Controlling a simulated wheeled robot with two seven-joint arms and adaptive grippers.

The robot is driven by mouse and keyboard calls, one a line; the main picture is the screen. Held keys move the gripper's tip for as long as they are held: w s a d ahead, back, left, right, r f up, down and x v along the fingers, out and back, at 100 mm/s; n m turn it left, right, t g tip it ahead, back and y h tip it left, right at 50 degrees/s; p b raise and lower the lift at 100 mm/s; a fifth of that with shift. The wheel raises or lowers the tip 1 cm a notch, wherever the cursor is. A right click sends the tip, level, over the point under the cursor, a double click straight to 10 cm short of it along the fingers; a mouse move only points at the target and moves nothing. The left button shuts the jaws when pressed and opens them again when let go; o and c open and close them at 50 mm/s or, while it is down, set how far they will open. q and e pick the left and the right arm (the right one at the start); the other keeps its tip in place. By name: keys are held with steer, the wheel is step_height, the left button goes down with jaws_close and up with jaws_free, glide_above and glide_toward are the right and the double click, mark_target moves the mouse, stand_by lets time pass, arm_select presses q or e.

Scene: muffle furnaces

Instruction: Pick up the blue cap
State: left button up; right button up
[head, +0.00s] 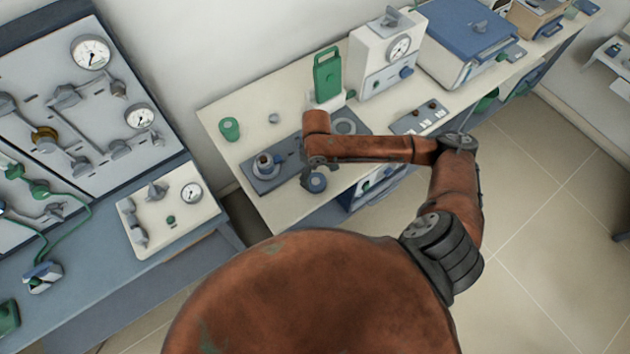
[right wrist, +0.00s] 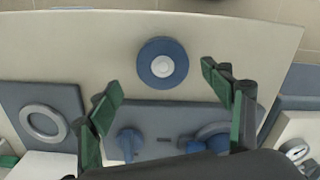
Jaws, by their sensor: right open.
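The blue cap (right wrist: 149,50), a round blue disc with a white centre, lies on the pale bench top in the right wrist view. In the head view the blue cap (head: 318,183) shows near the bench's front edge, partly hidden by my gripper. My right gripper (right wrist: 163,84) is open and empty, its green-padded fingers on either side of the cap's line, with the cap just beyond the fingertips. In the head view my right gripper (head: 310,173) hangs over the bench close to the cap. My left gripper is not in view.
A green canister (head: 327,75) and a white gauge box (head: 375,65) stand at the bench's back. A small green cup (head: 229,129) is at the left end.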

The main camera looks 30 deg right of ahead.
mark_target(317, 182)
steer(key=f, duration=0.4)
steer(key=shift+s+f+b, duration=0.2)
steer(key=shift+s+b, duration=0.1)
steer(key=shift+s, duration=0.05)
steer(key=c, duration=1.4)
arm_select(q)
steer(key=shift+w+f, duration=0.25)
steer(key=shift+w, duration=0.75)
arm_select(e)
steer(key=shift+c, duration=0.2)
steer(key=shift+r, duration=0.15)
